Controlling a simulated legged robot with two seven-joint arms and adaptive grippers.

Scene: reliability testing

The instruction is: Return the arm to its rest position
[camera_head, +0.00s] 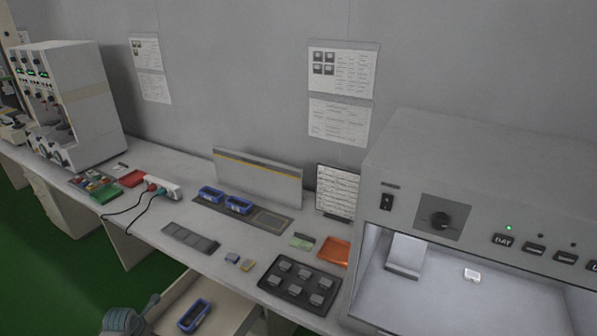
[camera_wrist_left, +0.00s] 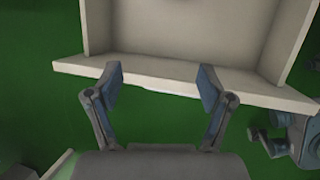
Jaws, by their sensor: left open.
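My left gripper (camera_wrist_left: 160,88) shows in the left wrist view with its two fingers spread wide and nothing between them. The fingertips overlap the pale front edge of an open drawer (camera_wrist_left: 180,80) in the picture; whether they touch it I cannot tell. In the head view a blue-grey part of an arm of mine shows at the bottom left, beside the drawer (camera_head: 237,312); its fingers are not clear there. A blue-grey mechanical part is cut off at the right of the wrist view.
The open drawer holds a blue bin (camera_head: 194,315). A large grey test box (camera_head: 480,180) stands at right. Green floor lies below.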

